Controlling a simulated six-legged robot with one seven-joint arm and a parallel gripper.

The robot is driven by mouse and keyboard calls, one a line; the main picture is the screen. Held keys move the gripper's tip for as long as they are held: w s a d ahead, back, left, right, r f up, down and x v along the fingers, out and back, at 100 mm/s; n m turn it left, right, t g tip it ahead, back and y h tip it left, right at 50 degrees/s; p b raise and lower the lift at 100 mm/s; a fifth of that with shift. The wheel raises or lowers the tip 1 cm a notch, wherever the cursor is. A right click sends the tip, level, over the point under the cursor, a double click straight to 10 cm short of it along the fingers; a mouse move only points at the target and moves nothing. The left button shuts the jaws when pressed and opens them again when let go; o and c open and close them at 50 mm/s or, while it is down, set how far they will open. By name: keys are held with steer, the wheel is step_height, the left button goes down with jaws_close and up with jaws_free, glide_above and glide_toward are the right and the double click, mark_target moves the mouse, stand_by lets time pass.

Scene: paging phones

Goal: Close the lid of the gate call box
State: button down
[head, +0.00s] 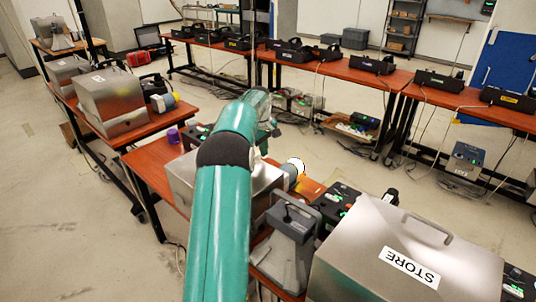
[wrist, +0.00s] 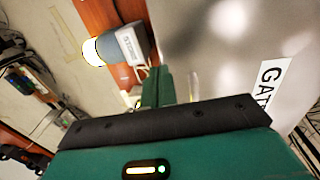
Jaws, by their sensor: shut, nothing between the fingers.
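The gate call box (head: 183,178) is a brushed-metal box on the orange-topped table, partly hidden behind my arm in the head view. Its lid (wrist: 225,60) fills the right of the wrist view, with a white label (wrist: 268,88) reading "GAT" before the edge cuts it off. The lid looks low over the box, but I cannot tell whether it is fully down. My gripper (wrist: 160,86) is shut and empty, its green fingers close beside or over the metal lid; contact is unclear. In the head view the fingers are hidden by my arm.
A grey lamp unit with a pale dome (head: 297,165) stands beside the box; it also shows in the wrist view (wrist: 122,45). A grey device (head: 290,228) and the closed STORE box (head: 350,265) stand nearer. A purple cup (head: 173,136) is at the left.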

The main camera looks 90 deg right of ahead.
step_height(320, 180, up, 11)
stand_by(0.3)
steer(key=shift+w+a, duration=0.1)
steer(key=shift+w, duration=0.15)
steer(key=w+a+r+n, duration=0.1)
steer(key=w+a+r, duration=0.15)
steer(key=w, duration=0.45)
steer(key=w+a+r, duration=0.2)
steer(key=w+r, duration=0.1)
steer(key=w, duration=0.4)
steer(key=w+a+r+n+t+h, duration=0.1)
steer(key=w+a+r, duration=0.2)
steer(key=w+a, duration=0.9)
steer(key=w+a+r+n+t, duration=0.1)
steer(key=w+a+r+t, duration=0.15)
steer(key=w+a, duration=0.95)
steer(key=w+a+f+n+t, duration=0.1)
steer(key=w+a+n, duration=0.2)
steer(key=a, duration=2.3)
steer(key=s+a+f+n+t+y, duration=0.1)
steer(key=s+a+f, duration=0.3)
steer(key=a, duration=0.5)
steer(key=s+a+f+n+t+y, duration=0.1)
steer(key=s+a+f, duration=0.3)
steer(key=a, duration=0.4)
steer(key=shift+a+f, duration=0.15)
steer(key=shift+a, duration=0.25)
